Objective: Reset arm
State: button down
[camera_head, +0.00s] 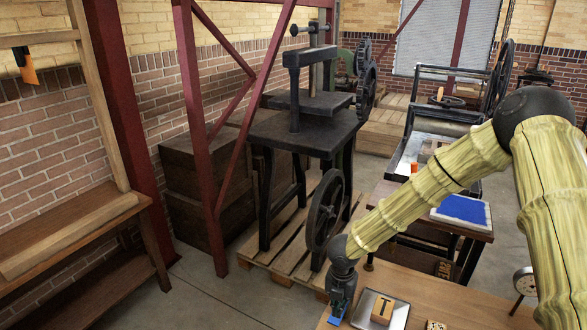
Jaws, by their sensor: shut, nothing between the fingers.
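My gripper (337,312) hangs from the end of my arm at the bottom centre of the view. It points down, with blue fingertips close together and nothing seen between them. It is just left of a grey metal tray (399,318) on the wooden table (470,304). A small light-brown block (382,309) rests on the tray. I cannot tell whether the fingertips touch the table. My arm bends at an elbow at the upper right and hides part of the area behind it.
A black hand press (305,131) stands on a wooden pallet (270,258) behind the gripper. A blue pad (461,209) lies on a table behind my arm. A round dial (524,280) stands at the right. Red beams (197,140) rise at left. Open floor (190,300) lies at lower left.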

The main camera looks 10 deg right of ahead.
jog(key=s+d+f+n+t+h, duration=0.1)
jog(key=s+d+f+n, duration=0.1)
jog(key=s+f+n, duration=0.55)
jog(key=s+d+f+n+h, duration=0.2)
jog(key=s+d+f+n, duration=0.15)
jog(key=s+n, duration=0.7)
jog(key=s+a+f+n+y, duration=0.2)
jog(key=s+f+n+y, duration=0.1)
jog(key=s+n, duration=1.7)
jog(key=f+n+b, duration=0.1)
jog(key=w+f+n+b, duration=0.1)
jog(key=f+b, duration=0.1)
jog(key=w+f+n+g+b, duration=0.1)
jog(key=f+b, duration=0.1)
jog(key=shift+w+a+f, duration=0.15)
jog(key=shift+w+a, duration=0.05)
jog(key=shift+a, duration=0.05)
